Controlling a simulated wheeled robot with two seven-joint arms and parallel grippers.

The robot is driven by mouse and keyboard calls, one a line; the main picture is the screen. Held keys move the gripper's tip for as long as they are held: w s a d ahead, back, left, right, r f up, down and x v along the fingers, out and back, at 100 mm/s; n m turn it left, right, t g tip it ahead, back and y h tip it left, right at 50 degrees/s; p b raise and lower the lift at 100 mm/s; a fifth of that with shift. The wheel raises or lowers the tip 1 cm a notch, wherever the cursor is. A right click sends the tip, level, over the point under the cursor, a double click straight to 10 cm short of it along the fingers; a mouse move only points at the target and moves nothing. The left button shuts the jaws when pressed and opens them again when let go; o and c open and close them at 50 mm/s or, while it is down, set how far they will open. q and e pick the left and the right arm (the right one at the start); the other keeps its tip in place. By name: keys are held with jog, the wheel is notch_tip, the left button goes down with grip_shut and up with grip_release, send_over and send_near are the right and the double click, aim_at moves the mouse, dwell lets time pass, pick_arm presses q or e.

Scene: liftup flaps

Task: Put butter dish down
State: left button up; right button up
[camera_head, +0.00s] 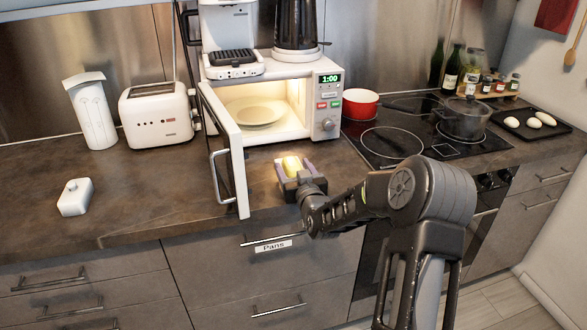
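A yellow block that looks like butter (291,164) is between the fingers of my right gripper (294,171), in front of the open microwave. The fingers lie along both sides of it and appear closed on it. The dish under the butter is mostly hidden by the gripper, and I cannot tell whether it touches the counter. A white lid-like box with a small knob (75,198), perhaps the butter dish's cover, sits on the counter at the left. My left gripper is not in view.
The microwave (327,100) is open, with a plate (258,113) inside; its door (228,150) juts forward left of my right gripper. A toaster (157,117) stands farther left. A red pot (359,104) and the cooktop (391,143) are to the right. The left counter is mostly clear.

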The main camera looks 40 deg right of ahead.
jog(key=shift+r+p, duration=0.25)
jog(key=shift+p, duration=0.1)
jog(key=b+v, duration=0.2)
jog(key=v, duration=1)
jog(key=shift+f, duration=0.2)
jog(key=shift+o, duration=0.6)
